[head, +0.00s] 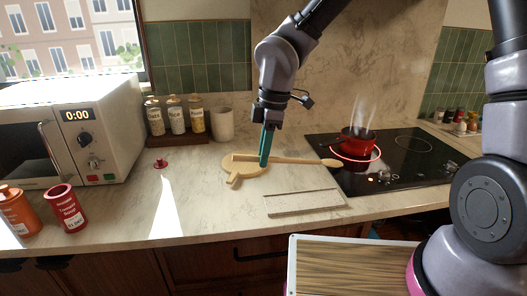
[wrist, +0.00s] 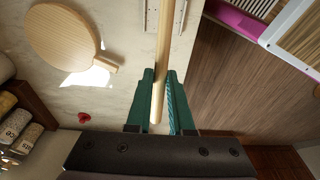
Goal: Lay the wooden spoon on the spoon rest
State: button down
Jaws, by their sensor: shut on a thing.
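The wooden spoon (head: 302,160) is held roughly level by its handle, its bowl end pointing right toward the cooktop in the head view. My gripper (head: 264,163) has green fingers shut on the handle, near its end. In the wrist view the handle (wrist: 163,50) passes between the fingers (wrist: 158,95), and the bowl is out of frame. The spoon rest (head: 242,171) is a round, pale wooden piece with a short stub, lying on the counter. In the wrist view the rest (wrist: 62,38) lies left of the spoon, apart from it. The handle partly overlaps the rest in the head view.
A black cooktop (head: 395,178) with a steaming red pot (head: 358,140) on a glowing ring is at right. A pale flat rectangular piece (head: 305,203) lies at the counter's front. A microwave (head: 75,130), a red can (head: 66,210) and a canister rack (head: 180,138) stand left.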

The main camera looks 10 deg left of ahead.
jog(key=shift+f, duration=4.45)
jog(key=c, duration=0.7)
grip_release()
jog(key=shift+r, duration=0.15)
jog(key=r, duration=0.3)
jog(key=d+r, duration=0.1)
jog(key=r, duration=0.6)
jog(key=shift+w+d+r, duration=0.2)
jog(key=shift+d, duration=0.15)
